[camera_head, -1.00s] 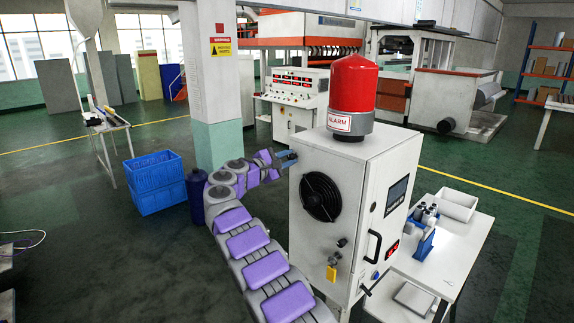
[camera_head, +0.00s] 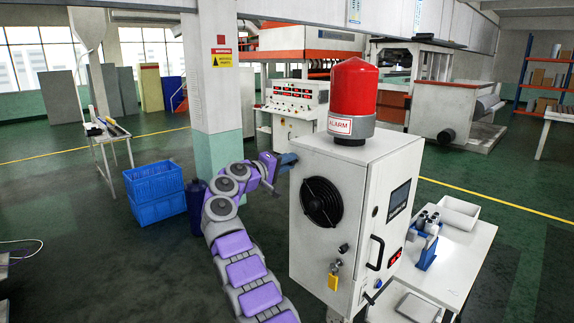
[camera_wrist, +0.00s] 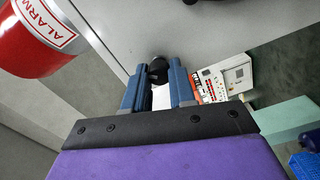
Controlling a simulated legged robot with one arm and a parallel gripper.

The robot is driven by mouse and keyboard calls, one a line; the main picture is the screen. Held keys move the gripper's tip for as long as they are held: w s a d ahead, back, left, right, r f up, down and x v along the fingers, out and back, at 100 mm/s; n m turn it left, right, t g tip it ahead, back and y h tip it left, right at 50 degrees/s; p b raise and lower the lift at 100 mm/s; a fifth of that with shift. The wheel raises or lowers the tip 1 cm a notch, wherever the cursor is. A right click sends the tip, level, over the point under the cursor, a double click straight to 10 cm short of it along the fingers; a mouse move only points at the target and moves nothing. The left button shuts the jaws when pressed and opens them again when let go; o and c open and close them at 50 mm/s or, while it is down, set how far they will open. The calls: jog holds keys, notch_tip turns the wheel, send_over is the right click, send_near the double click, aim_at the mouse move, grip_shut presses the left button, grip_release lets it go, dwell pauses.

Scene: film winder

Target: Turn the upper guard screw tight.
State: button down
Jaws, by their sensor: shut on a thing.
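The upper guard screw (camera_wrist: 157,69) is a black knob on the grey cabinet wall in the wrist view. My gripper (camera_wrist: 159,76) has its two blue fingers on either side of it and is shut on it. In the head view my gripper (camera_head: 287,160) is at the upper left edge of the white cabinet (camera_head: 380,160), and the screw is hidden there. A round black fan guard (camera_head: 321,202) is on the same cabinet face. Another black knob (camera_head: 343,249) is below the guard.
A red alarm lamp (camera_head: 353,92) stands on the cabinet top, close to the wrist. A pillar (camera_head: 217,90) stands behind my arm. Blue crates (camera_head: 157,195) are at the left. A white table (camera_head: 450,262) with small items is at the right. Green floor is open at the left.

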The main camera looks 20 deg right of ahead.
jog(key=m, duration=0.1)
jog(key=m+p, duration=0.1)
jog(key=m, duration=0.2)
jog(key=shift+f+m+p, duration=0.25)
jog(key=shift+m+p, duration=0.05)
jog(key=shift+f, duration=0.1)
dwell(0.4)
jog(key=c, duration=0.9)
grip_release()
jog(key=shift+w, duration=0.1)
jog(key=shift+c, duration=0.2)
jog(key=shift+r, duration=0.2)
jog(key=b+v, duration=0.3)
jog(key=v, duration=1.4)
jog(key=shift+a, duration=0.3)
